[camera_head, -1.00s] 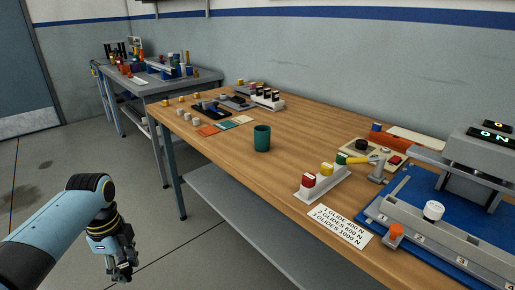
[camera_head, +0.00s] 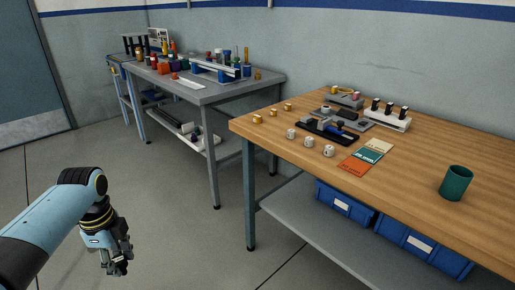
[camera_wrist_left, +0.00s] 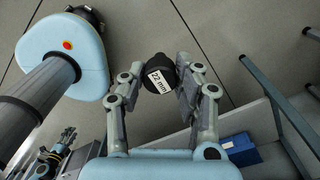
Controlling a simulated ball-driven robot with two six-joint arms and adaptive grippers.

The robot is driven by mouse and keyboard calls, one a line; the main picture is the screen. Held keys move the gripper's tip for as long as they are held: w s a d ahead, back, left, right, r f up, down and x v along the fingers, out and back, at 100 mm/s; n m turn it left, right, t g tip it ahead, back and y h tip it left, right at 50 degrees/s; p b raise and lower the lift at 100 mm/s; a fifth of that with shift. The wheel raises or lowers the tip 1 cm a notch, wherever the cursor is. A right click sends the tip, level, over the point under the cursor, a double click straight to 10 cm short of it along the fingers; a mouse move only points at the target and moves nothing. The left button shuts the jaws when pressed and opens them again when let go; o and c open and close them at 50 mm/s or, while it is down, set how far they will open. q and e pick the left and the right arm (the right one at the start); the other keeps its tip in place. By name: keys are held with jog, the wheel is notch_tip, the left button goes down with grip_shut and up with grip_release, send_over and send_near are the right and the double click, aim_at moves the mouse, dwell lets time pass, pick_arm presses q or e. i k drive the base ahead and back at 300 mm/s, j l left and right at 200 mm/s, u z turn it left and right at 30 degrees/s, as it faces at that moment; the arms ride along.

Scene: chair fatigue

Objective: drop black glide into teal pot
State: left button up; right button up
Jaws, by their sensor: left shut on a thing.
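The teal pot (camera_head: 456,183) stands upright on the wooden bench near the right edge of the head view. It is not visible in the left wrist view. My left gripper (camera_head: 116,268) hangs low at the left over the floor, well away from the bench top and the pot. In the left wrist view my left gripper (camera_wrist_left: 160,85) is shut on the black glide (camera_wrist_left: 156,64), a dark round piece with a white "22 mm" label. The glide is hard to make out in the head view. My right gripper (camera_wrist_left: 58,145) seems to show small at the lower left of the left wrist view; its jaws are unclear.
The wooden bench (camera_head: 410,150) carries white cups (camera_head: 310,142), coloured cards (camera_head: 357,163) and a rack with black-topped pieces (camera_head: 388,115). Blue bins (camera_head: 345,205) sit on its lower shelf. A grey table (camera_head: 205,92) stands behind. Floor at the left is free.

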aim_at(448, 194)
jog(key=i+j+z, duration=0.15)
jog(key=j+z, duration=1.25)
